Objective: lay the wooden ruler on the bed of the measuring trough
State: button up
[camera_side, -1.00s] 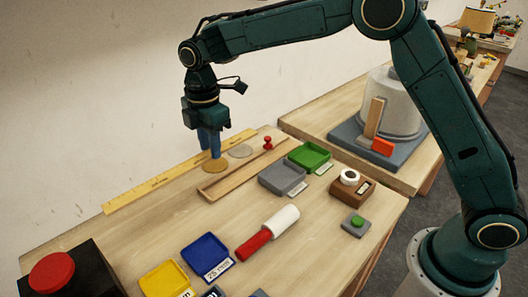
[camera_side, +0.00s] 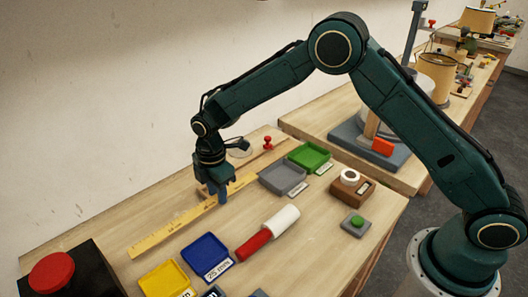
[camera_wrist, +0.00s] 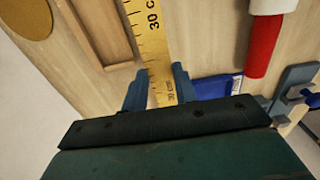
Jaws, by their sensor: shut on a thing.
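The wooden ruler (camera_side: 175,229) is a yellow, marked strip gripped between my fingers; it also shows in the wrist view (camera_wrist: 150,40). My gripper (camera_side: 219,197) is shut on it, with a blue finger on each side in the wrist view (camera_wrist: 160,88). The measuring trough (camera_side: 268,157) is a long wooden channel, partly hidden by my gripper in the side view. In the wrist view the trough (camera_wrist: 101,35) lies left of the ruler, roughly parallel and apart in the picture. The ruler is not in the trough; its height above the table is hard to tell.
A red-and-white cylinder (camera_side: 270,230) lies in front, near a blue tray (camera_side: 205,252) and a yellow tray (camera_side: 164,280). Grey (camera_side: 282,177) and green (camera_side: 309,156) trays stand right of the trough. A red peg (camera_side: 267,143) stands near its far end.

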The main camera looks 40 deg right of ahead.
aim_at(220, 213)
jog(key=shift+f, duration=0.5)
jog(key=shift+f, duration=2.15)
jog(key=o, duration=1)
jog(key=shift+f, duration=0.1)
jog(key=shift+c, duration=0.2)
notch_tip(220, 213, up, 12)
jog(key=shift+f, duration=0.25)
jog(key=shift+r, duration=0.4)
